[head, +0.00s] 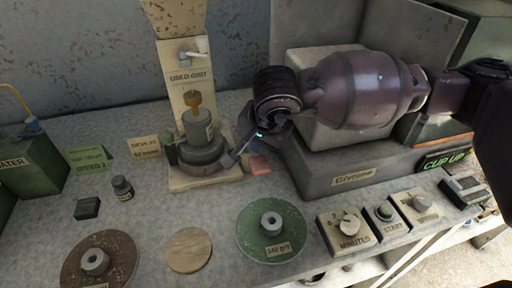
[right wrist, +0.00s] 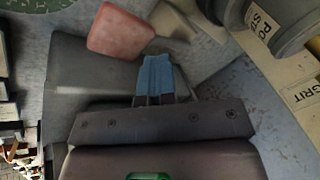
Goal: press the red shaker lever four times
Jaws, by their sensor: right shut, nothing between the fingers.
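The red lever pad (head: 260,165) shows low beside the right side of the shaker base (head: 205,178), partly behind my right gripper in the head view. In the right wrist view the red pad (right wrist: 120,30) lies just beyond and to the left of the blue fingertips. My right gripper (head: 230,159) reaches in close to the shaker; its fingers (right wrist: 156,78) are shut together and empty. I cannot tell whether they touch the lever. The shaker carries a grey stacked body with a brass top, before a cream upright (head: 182,72). My left gripper is not in view.
A grey machine labelled "Givtone" (head: 350,177) stands right, under my right arm, with dials and a START button (head: 384,212) in front. A green disc (head: 271,228), wooden disc (head: 188,250) and brown disc (head: 95,262) lie at the front.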

